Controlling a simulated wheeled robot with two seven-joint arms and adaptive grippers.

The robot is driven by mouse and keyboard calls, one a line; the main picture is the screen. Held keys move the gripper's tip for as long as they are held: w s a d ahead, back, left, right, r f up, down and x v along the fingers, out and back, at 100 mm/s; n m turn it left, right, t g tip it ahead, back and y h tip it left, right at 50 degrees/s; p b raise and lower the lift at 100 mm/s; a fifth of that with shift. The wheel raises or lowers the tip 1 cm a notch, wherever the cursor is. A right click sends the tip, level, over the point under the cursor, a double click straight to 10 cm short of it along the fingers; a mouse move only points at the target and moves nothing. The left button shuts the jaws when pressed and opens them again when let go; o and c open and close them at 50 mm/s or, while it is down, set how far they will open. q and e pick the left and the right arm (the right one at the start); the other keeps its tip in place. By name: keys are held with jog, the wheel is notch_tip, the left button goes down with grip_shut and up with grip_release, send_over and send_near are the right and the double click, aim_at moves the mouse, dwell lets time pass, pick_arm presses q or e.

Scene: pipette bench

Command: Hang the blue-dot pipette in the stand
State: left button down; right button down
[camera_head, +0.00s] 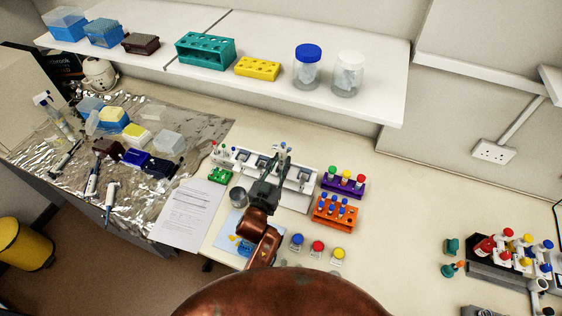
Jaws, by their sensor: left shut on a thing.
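The white pipette stand (298,197) stands on the bench in the middle of the camera_head view. My left gripper (280,164) is over the stand and is shut on a pipette. Only a small pale top with a bluish tip shows above the fingers; the rest of the pipette is hidden by the gripper and arm. I cannot see clearly whether the pipette touches the stand or hangs in a slot. Its dot colour is too small to be sure of. My right gripper is not in view.
Several other pipettes, one of them a white pipette (92,183), lie on the foil (60,185) at left. Purple (330,187) and orange (322,216) tube racks stand right of the stand.

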pick_arm(q)
jog(key=shift+s+d+f, duration=0.3)
jog(key=shift+d+f, duration=0.1)
jog(key=shift+f, duration=0.2)
dwell(0.4)
jog(key=c, duration=1.6)
grip_release()
jog(key=shift+r, duration=0.1)
jog(key=a+v, duration=0.1)
jog(key=v, duration=0.7)
jog(key=shift+w, duration=0.2)
